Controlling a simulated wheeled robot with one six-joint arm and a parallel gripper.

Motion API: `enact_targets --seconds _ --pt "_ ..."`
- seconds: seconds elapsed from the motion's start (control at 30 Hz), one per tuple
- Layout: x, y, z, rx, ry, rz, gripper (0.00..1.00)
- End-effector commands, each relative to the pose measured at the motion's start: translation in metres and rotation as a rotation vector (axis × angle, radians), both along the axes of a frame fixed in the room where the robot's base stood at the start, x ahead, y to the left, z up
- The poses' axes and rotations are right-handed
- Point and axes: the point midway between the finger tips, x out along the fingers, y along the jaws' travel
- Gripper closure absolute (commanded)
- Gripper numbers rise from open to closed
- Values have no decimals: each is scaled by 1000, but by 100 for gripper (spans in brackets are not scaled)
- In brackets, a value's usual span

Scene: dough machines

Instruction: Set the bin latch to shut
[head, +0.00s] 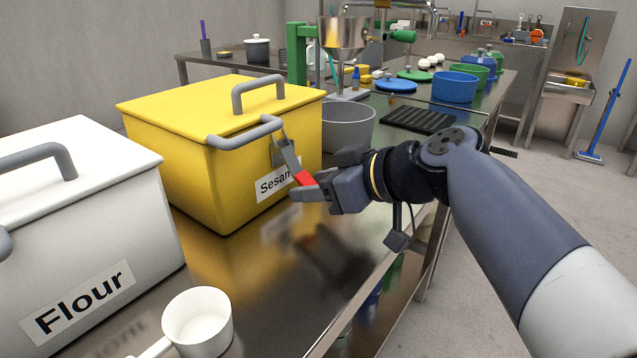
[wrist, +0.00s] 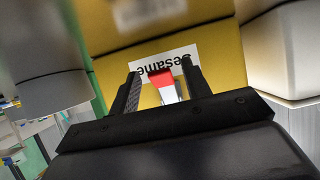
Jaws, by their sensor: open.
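The yellow bin (head: 195,155) labelled Sesame stands on the steel table with its lid down. Its latch (head: 290,158) is a grey lever with a red tip on the front face, hanging down and slanting outward from the bin. My gripper (head: 298,187) is at the red tip, in front of the Sesame label. In the wrist view the open fingers (wrist: 160,88) stand on both sides of the red and white latch end (wrist: 162,82), with gaps beside it. Whether a finger touches the lever cannot be told. The gripper hides part of the label in the head view.
A white Flour bin (head: 85,215) stands at the left, with a white scoop (head: 197,318) in front of it. A grey bowl (head: 348,128) stands just behind the yellow bin. The steel table (head: 265,290) is clear in front of the yellow bin.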

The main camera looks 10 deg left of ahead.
Motion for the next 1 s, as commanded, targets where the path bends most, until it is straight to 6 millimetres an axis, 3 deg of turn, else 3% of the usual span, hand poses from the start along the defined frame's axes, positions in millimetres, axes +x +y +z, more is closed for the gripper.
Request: enact_targets --seconds 0.27,0.7,1.0 --pt "-6 -13 9 0 -2 -4 55" --pt "-39 -69 40 -1 -1 -5 55" --pt "-49 -83 47 1 0 -1 55"
